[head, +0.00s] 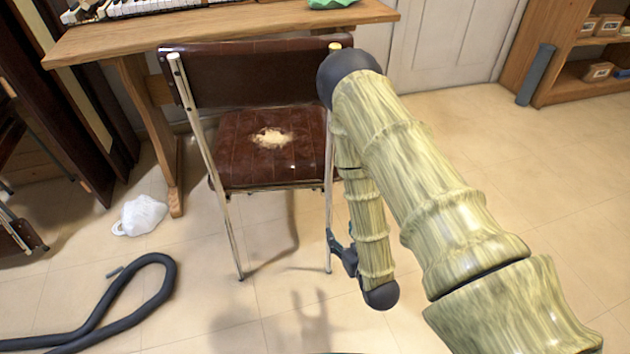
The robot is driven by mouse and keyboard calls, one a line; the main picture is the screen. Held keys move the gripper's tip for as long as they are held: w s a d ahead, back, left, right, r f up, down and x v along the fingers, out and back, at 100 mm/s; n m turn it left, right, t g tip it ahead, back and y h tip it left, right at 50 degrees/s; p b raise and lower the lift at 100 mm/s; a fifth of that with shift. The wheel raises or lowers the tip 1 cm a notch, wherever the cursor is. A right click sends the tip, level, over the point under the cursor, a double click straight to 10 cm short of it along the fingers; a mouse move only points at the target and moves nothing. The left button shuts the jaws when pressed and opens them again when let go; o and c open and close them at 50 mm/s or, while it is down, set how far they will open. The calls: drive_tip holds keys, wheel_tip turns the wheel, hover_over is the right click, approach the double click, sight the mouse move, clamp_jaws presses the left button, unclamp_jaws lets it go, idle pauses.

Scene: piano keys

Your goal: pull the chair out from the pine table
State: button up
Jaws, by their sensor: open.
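The chair (230,170) has a brown padded seat and back on a pale metal frame. Its seat has a worn, torn patch in the middle. It stands upright with its back to me, in front of the pine table (225,32), and its backrest overlaps the table's front edge in the picture. My gripper (331,242) is open, low at the chair's right near leg. The leg passes right at the fingers; I cannot tell whether it lies between them or touches them. My arm hides part of the chair's right side.
A dark hose (165,275) lies looped on the floor at the left. A white bag (140,215) sits near the table's left leg. A wooden shelf (570,60) stands at the back right. The floor in front of the chair and to the right is mostly clear.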

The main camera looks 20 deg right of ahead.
drive_tip(key=s+p, duration=0.2)
drive_tip(key=s, duration=0.5)
drive_tip(key=shift+s+d, duration=0.3)
drive_tip(key=shift+s, duration=0.05)
idle(0.5)
drive_tip(key=s+f+m+g+h, duration=0.1)
drive_tip(key=s+f+g, duration=0.8)
drive_tip(key=s, duration=0.2)
drive_tip(key=s+a+g, duration=0.2)
drive_tip(key=s+g, duration=0.4)
drive_tip(key=s, duration=0.5)
wheel_tip(320, 180, up, 32)
drive_tip(key=p, duration=3.2)
drive_tip(key=shift+s+r, duration=0.2)
drive_tip(key=shift+s, duration=0.15)
drive_tip(key=shift+c, duration=0.8)
